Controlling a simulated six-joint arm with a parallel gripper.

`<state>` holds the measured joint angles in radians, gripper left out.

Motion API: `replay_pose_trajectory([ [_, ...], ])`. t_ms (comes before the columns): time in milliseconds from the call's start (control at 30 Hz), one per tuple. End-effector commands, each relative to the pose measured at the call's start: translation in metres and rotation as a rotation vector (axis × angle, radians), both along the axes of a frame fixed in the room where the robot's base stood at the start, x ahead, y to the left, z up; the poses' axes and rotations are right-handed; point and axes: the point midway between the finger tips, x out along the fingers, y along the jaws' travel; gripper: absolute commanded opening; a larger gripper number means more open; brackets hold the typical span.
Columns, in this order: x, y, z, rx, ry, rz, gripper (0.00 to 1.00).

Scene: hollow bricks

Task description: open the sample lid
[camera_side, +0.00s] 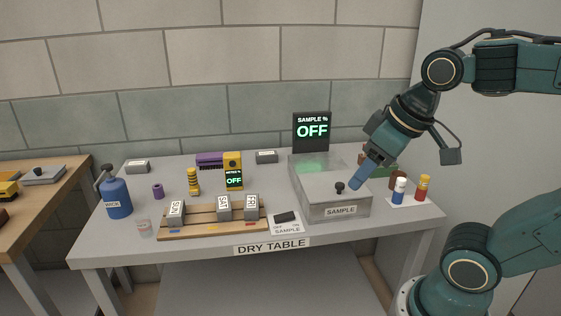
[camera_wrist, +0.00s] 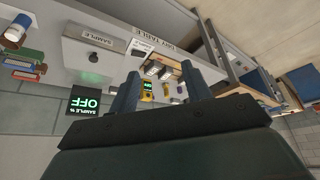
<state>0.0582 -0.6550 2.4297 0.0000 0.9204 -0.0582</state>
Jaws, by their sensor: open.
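The sample box (camera_side: 333,210) is a grey case with a SAMPLE label, standing on the right part of the dry table. Its pale lid (camera_side: 318,180) lies flat on top, with a black knob (camera_side: 340,187) near the front and a green glow towards the back. The knob also shows in the wrist view (camera_wrist: 93,57), left of my fingers. My gripper (camera_side: 359,183) is open and empty, pointing down and left just right of the knob in the side view. It appears apart from the knob; the exact height gap is hard to tell.
A SAMPLE % display (camera_side: 312,131) reading OFF stands behind the box. Blue and red bottles (camera_side: 423,188) stand right of it, near my arm. Left are a wooden rack (camera_side: 212,222) with grey bricks, a yellow meter (camera_side: 233,163) reading OFF, and a blue bottle (camera_side: 117,198).

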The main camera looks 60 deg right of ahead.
Motion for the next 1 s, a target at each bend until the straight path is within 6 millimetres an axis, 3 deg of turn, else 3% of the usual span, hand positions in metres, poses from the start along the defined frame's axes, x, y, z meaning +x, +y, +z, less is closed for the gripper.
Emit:
replay_pose_trajectory([
  [500, 0.078, -0.071, 0.009, -0.047, 0.187, -0.019, 0.48],
  [1000, 0.133, -0.177, -0.025, -0.019, 0.362, -0.016, 0.48],
])
